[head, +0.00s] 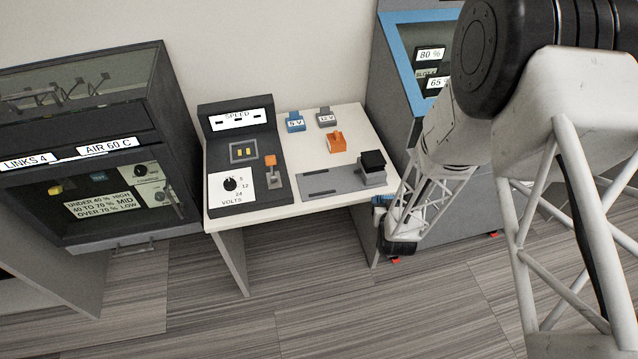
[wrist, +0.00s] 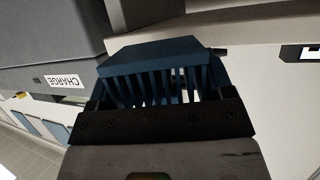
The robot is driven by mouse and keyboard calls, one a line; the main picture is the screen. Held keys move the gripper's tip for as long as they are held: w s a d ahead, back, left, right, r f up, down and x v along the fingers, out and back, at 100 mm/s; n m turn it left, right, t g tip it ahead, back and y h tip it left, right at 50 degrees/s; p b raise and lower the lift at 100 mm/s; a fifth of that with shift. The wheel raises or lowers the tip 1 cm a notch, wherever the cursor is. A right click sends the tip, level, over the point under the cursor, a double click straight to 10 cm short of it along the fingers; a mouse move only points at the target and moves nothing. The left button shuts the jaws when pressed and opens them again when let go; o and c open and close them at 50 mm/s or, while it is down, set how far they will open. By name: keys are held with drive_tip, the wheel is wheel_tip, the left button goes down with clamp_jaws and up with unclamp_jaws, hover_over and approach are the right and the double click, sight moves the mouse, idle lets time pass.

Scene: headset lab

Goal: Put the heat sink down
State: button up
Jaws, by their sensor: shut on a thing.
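The heat sink, a dark blue finned block (wrist: 155,58), fills the middle of the wrist view. My gripper (wrist: 160,100) is shut on it, with its dark jaws across the near side of the fins. In the head view my gripper (head: 398,238) hangs at the right front corner of the white table, low beside its right leg. A small blue patch (head: 380,200) shows above it there, probably the heat sink. My arm hides much of that area, and I cannot tell whether the heat sink touches anything.
A dark cabinet (head: 150,110) stands left, a blue-framed cabinet (head: 400,60) right. A CHARGE label (wrist: 64,82) shows in the wrist view.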

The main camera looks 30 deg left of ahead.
drive_tip(key=s+a+r+n+g+y, duration=0.1)
drive_tip(key=s+a+r, duration=0.2)
drive_tip(key=s+a, duration=0.2)
drive_tip(key=s+a+r+n+g+y, duration=0.1)
drive_tip(key=s+a+r, duration=0.3)
drive_tip(key=s, duration=0.6)
drive_tip(key=shift+a+r+n+y, duration=0.3)
drive_tip(key=shift+a+n+y, duration=0.3)
drive_tip(key=shift+a, duration=0.7)
drive_tip(key=shift+w, duration=0.1)
hover_over(319, 183)
drive_tip(key=s+d, duration=0.1)
drive_tip(key=shift+s+d+f, duration=0.1)
drive_tip(key=shift+s+f, duration=0.05)
drive_tip(key=shift+f, duration=0.5)
drive_tip(key=shift+x, duration=0.8)
drive_tip(key=shift+f, duration=1.35)
drive_tip(key=shift+f, duration=0.15)
drive_tip(key=o, duration=1.1)
